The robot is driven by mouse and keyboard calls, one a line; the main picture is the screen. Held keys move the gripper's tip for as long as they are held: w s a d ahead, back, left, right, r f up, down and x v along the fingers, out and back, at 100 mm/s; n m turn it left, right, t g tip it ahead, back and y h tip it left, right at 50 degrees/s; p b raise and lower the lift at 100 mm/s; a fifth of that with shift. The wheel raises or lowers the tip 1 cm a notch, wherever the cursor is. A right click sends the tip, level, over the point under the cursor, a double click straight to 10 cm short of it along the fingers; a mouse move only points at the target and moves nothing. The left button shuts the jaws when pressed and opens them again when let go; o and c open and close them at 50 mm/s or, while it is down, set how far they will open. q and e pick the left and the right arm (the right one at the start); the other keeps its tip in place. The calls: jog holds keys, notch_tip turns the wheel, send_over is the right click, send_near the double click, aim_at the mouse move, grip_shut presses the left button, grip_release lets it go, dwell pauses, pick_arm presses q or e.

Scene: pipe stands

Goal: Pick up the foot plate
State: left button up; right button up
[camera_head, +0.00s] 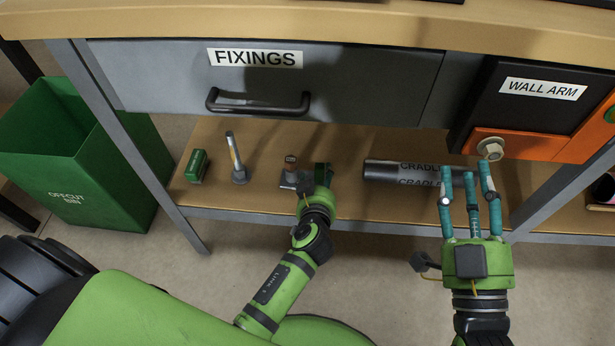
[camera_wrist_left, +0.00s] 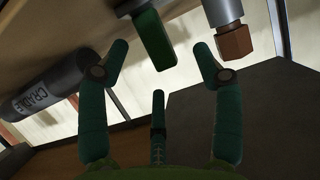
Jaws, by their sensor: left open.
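My left gripper (camera_head: 322,178) hangs at the lower shelf, seen mostly from behind in the head view. In the left wrist view its three teal fingers (camera_wrist_left: 160,70) are spread, with nothing between them. Just left of it in the head view is a small grey plate-like base with a brown stub (camera_head: 290,162). This may be the foot plate; I cannot tell for sure. The wrist view shows a brown-ended grey part (camera_wrist_left: 235,42) beyond the right finger and a green block (camera_wrist_left: 155,50) ahead. My right gripper (camera_head: 466,190) is open and empty, below the wall arm box.
A green block (camera_head: 196,166) and a slanted grey rod on a base (camera_head: 236,160) stand on the shelf's left. A dark CRADLE tube (camera_head: 395,172) lies right of my left gripper. The FIXINGS drawer (camera_head: 160,80) overhangs the shelf. A green offcut bin (camera_head: 60,165) stands left.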

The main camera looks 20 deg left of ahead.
aim_at(322, 173)
pick_arm(q)
jog(key=x, duration=0.1)
jog(key=b+x, duration=0.1)
jog(key=x, duration=0.2)
jog(key=shift+w+d+f, duration=0.2)
jog(key=shift+w+f, duration=0.05)
jog(key=shift+w, duration=0.25)
pick_arm(e)
jog(key=s+a+r+n+t+y, duration=0.1)
jog(key=s+r+n+t+y, duration=0.1)
jog(key=s+r+t+y, duration=0.2)
notch_tip(322, 173, up, 4)
jog(key=shift+s+f+y, duration=0.15)
jog(key=shift+s+y, duration=0.35)
jog(key=shift+s, duration=0.35)
pick_arm(q)
grip_shut()
